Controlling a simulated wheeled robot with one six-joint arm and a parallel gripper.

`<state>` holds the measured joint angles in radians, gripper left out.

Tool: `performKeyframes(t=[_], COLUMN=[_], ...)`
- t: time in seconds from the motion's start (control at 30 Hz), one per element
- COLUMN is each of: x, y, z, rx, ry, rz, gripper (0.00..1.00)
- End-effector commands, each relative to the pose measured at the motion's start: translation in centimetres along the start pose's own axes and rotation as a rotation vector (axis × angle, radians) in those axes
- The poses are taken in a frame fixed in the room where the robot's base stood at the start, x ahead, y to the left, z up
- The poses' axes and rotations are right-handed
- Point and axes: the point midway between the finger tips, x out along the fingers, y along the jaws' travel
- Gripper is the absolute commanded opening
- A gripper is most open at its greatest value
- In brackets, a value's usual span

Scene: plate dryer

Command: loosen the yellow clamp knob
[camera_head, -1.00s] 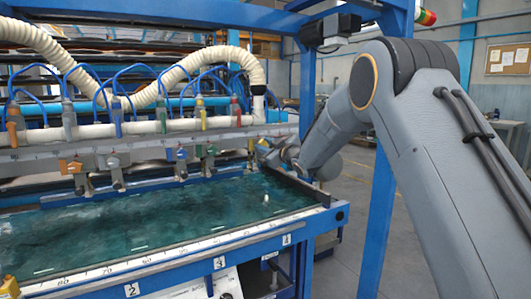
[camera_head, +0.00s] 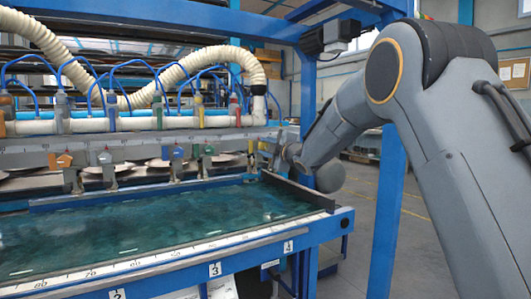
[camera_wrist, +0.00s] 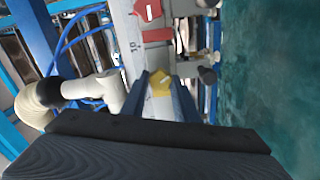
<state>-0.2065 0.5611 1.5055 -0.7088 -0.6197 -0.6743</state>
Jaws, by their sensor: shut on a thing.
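The yellow clamp knob (camera_wrist: 160,82) sits between the two fingers of my gripper (camera_wrist: 160,79) in the wrist view. The fingers are shut on it, one on each side, and part of the knob shows above and between them. In the head view my gripper (camera_head: 274,152) is at the right end of the clamp rail (camera_head: 150,137), where the knob is small and hard to make out. The grey rail with a "10" mark runs beside the knob in the wrist view.
A red knob (camera_wrist: 148,10) is on the rail near the yellow one. Orange (camera_head: 65,160), blue (camera_head: 178,152) and green (camera_head: 209,150) knobs stand farther left. A cream hose (camera_wrist: 45,95) and blue tubes are close by. The green bed (camera_head: 150,232) lies below.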

Motion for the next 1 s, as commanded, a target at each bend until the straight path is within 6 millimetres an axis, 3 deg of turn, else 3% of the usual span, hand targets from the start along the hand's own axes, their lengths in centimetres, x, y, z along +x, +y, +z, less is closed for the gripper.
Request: performKeyframes(t=[0.6, 0.63, 0.73, 1.0], x=[-0.03, -0.03, -0.02, -0.05], y=[-0.12, -0.12, -0.10, -0.03], z=[0.06, 0.06, 0.05, 0.02], rx=[-0.041, -0.041, -0.040, -0.040], ry=[-0.001, -0.001, -0.001, 0.000], rz=[-0.003, -0.003, -0.002, -0.001], gripper=[0.05, 0.31, 0.46, 0.46])
